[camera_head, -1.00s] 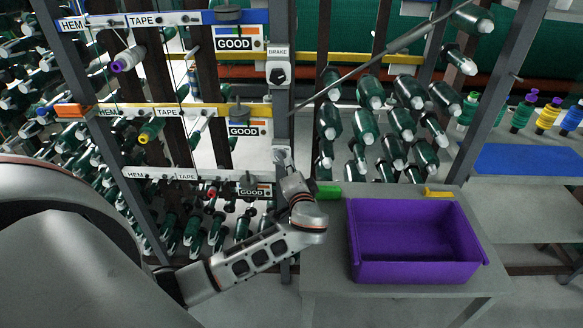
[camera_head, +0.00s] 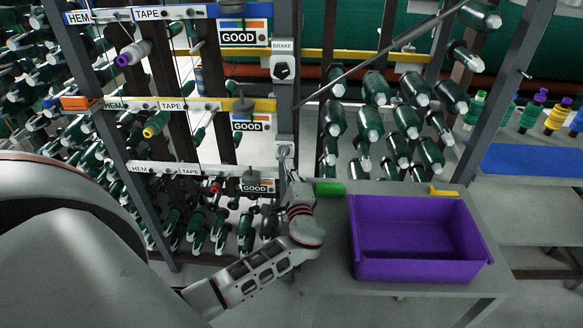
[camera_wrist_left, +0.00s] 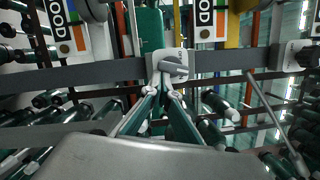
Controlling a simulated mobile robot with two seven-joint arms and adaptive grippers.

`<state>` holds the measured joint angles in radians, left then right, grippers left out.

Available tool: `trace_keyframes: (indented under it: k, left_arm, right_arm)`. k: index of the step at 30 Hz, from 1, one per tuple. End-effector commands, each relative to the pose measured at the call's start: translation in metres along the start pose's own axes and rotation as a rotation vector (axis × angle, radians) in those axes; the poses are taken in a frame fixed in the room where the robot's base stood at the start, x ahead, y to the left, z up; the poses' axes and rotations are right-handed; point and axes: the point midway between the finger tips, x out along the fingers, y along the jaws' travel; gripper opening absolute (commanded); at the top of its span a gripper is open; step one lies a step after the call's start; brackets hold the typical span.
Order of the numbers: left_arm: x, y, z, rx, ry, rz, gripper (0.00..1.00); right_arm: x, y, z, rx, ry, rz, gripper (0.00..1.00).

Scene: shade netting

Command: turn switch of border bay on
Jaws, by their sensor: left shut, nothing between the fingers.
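A pale switch (camera_head: 285,150) sits low on the grey upright post, just above my left gripper (camera_head: 290,172). In the left wrist view the switch (camera_wrist_left: 170,64) is a light plate with a grey knob, straight ahead of the fingertips. My left gripper (camera_wrist_left: 163,91) is shut and empty, its tips close below the knob; I cannot tell whether they touch it. A second switch (camera_head: 283,69), under a BRAKE label, is higher on the same post and has a dark knob. No border label is readable. My right gripper is not in view.
GOOD signs (camera_head: 243,37) hang left of the post, with HEM and TAPE labels on the rails. A purple bin (camera_head: 420,270) and a green block (camera_head: 329,188) are on the grey table to the right. A slanted rod (camera_head: 375,57) crosses beside the post.

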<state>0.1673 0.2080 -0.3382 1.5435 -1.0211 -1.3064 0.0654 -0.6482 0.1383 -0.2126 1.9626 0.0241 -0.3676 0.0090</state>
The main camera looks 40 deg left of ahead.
Motion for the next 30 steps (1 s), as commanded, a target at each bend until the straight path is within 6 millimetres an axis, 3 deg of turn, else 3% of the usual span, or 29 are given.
trace_keyframes:
  k: [7,17,30]
  left_arm:
    - [0.000,0.006,0.003,-0.001,-0.001,0.002,0.00]
    - [0.001,-0.003,0.005,-0.004,-0.001,0.000,0.00]
    - [0.009,-0.078,0.031,-0.004,-0.012,-0.007,0.00]
  right_arm:
    - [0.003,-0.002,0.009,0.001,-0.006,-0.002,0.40]
    - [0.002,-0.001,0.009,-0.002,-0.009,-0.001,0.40]
    - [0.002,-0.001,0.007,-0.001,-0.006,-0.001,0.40]
